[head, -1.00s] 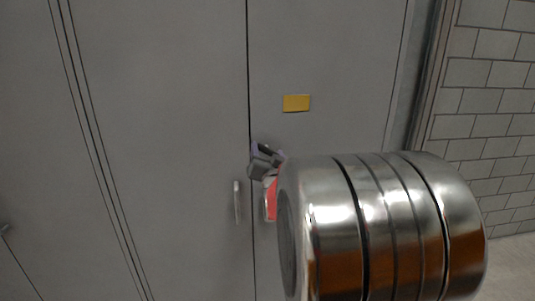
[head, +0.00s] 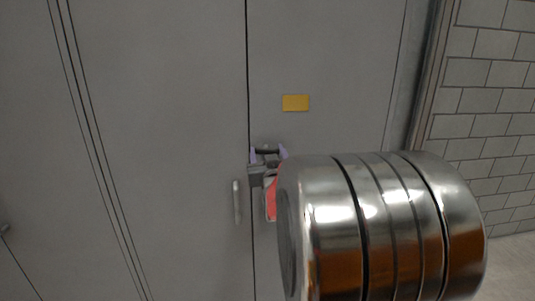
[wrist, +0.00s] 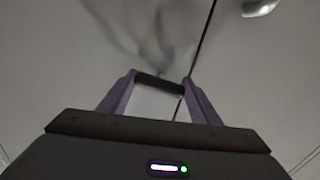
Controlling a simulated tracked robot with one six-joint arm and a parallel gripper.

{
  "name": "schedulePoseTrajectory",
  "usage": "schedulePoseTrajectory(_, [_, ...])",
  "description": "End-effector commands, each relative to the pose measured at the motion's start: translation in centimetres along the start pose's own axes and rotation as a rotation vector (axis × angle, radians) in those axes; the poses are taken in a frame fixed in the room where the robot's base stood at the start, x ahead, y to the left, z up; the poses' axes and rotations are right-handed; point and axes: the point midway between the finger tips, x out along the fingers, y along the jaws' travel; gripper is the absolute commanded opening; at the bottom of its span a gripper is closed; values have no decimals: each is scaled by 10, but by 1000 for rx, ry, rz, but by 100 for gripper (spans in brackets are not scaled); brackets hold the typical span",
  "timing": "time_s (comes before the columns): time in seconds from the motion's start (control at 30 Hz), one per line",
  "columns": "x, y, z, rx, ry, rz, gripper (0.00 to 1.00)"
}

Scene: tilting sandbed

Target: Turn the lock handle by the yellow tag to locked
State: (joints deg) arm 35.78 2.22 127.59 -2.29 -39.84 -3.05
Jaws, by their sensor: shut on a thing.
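The yellow tag (head: 295,103) is a flat plate on the grey cabinet door, above and right of my gripper. My gripper (head: 268,154) is at the door near the seam, partly behind my shiny arm link. In the wrist view my gripper (wrist: 160,79) has its two purple-grey fingers on the ends of a short dark bar, the lock handle (wrist: 159,81). The handle lies roughly level between the fingertips, and it also shows small and dark in the head view (head: 267,150). The handle's base is hidden.
A silver vertical pull handle (head: 237,202) is on the left door, just left of the seam and close to my gripper. It seems to be the shiny piece at the wrist view's top right (wrist: 260,7). A brick wall (head: 490,110) stands at right.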

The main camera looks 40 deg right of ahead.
Motion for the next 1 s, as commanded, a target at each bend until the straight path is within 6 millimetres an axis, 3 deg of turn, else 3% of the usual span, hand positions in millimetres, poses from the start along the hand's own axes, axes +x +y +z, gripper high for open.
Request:
schedulePoseTrajectory(0.3, [0, 0, 0, -118, -1, 1, 35])
schedulePoseTrajectory(0.7, [0, -1, 0, -129, -1, -1, 35])
schedulePoseTrajectory(0.73, [0, -1, 0, -129, -1, -1, 58])
schedulePoseTrajectory(0.9, [0, -1, 0, -128, -1, -1, 70])
schedulePoseTrajectory(1.0, [0, -1, 0, -128, 0, -1, 71])
